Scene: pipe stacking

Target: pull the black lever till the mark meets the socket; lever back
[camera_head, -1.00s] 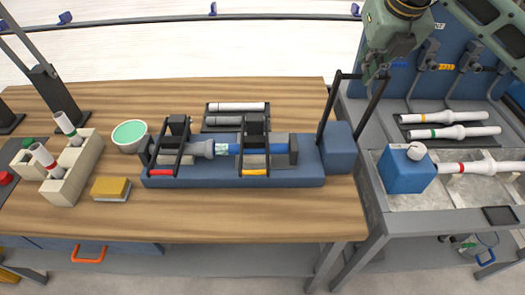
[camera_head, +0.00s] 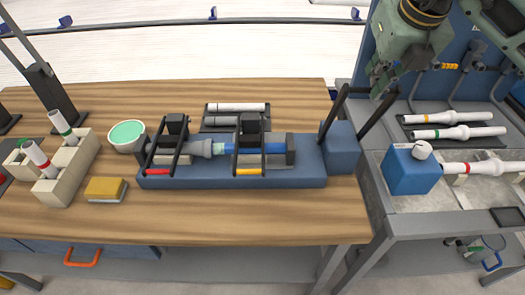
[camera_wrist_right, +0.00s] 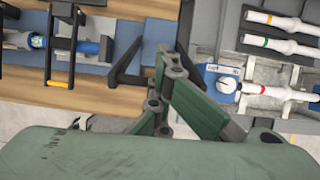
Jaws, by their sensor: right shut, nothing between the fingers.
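The black lever (camera_head: 338,110) is a U-shaped frame hinged at the blue block (camera_head: 341,150) on the right end of the blue jig; it leans right. It also shows in the wrist view (camera_wrist_right: 122,62). My right gripper (camera_head: 379,90) is shut and empty, with its fingertips at the lever's top bar; contact is hard to tell. In the jig, a blue pipe (camera_head: 276,148) points left into the grey socket (camera_head: 197,149). A pale greenish band (camera_head: 218,148), likely the mark, shows right at the socket's mouth. My left gripper is not in view.
Clamps with a red handle (camera_head: 158,172) and a yellow handle (camera_head: 249,171) cross the jig. A green-topped bowl (camera_head: 127,134), yellow sponge (camera_head: 105,188) and beige pipe holder (camera_head: 62,187) are left. A blue box (camera_head: 410,173) and white pipes (camera_head: 458,132) are right.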

